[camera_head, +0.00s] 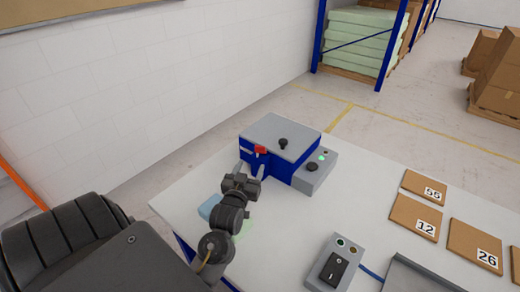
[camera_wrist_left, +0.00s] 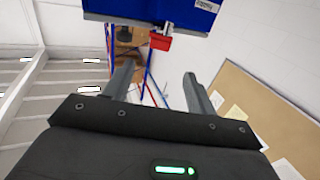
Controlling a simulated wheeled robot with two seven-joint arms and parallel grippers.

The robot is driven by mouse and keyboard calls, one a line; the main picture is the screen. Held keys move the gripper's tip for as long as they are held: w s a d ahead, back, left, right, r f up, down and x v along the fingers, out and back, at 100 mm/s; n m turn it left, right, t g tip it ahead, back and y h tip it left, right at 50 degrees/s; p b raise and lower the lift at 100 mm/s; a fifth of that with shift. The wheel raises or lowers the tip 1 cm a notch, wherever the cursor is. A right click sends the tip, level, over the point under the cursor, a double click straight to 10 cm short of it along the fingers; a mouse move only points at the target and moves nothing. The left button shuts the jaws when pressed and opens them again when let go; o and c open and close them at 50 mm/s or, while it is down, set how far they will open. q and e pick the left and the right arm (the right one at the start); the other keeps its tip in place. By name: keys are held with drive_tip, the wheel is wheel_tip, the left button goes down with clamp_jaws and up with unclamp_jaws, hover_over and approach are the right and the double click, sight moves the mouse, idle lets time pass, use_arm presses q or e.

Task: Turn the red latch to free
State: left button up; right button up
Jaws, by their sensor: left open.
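The red latch (camera_head: 261,149) sits on the front upper edge of the blue box with a grey lid (camera_head: 285,135). It also shows at the top of the left wrist view (camera_wrist_left: 160,42), under the blue box face (camera_wrist_left: 185,12). My left gripper (camera_head: 252,169) is close in front of the box, just below the latch in the head view. In the left wrist view its two fingers (camera_wrist_left: 157,85) are spread apart with nothing between them, and the latch lies beyond the tips, apart from them. My right gripper is in neither view.
A grey panel (camera_head: 317,176) with a green light adjoins the box's right side. A grey switch box (camera_head: 335,262) stands at the table's front. Numbered cardboard pieces (camera_head: 416,217) lie on the right. The white table (camera_head: 285,225) is bare in the middle.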

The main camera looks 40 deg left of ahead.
sight(259, 148)
use_arm(q)
drive_tip(key=p+x, duration=0.2)
drive_tip(key=x, duration=0.8)
drive_tip(key=c, duration=1)
drive_tip(key=m+h, duration=0.1)
drive_tip(key=m+t+h, duration=0.1)
drive_tip(key=h, duration=0.1)
drive_tip(key=shift+s+a+m+h, duration=0.1)
drive_tip(key=shift+a+m+h, duration=0.2)
drive_tip(key=shift+m+h, duration=1)
drive_tip(key=shift+h, duration=0.7)
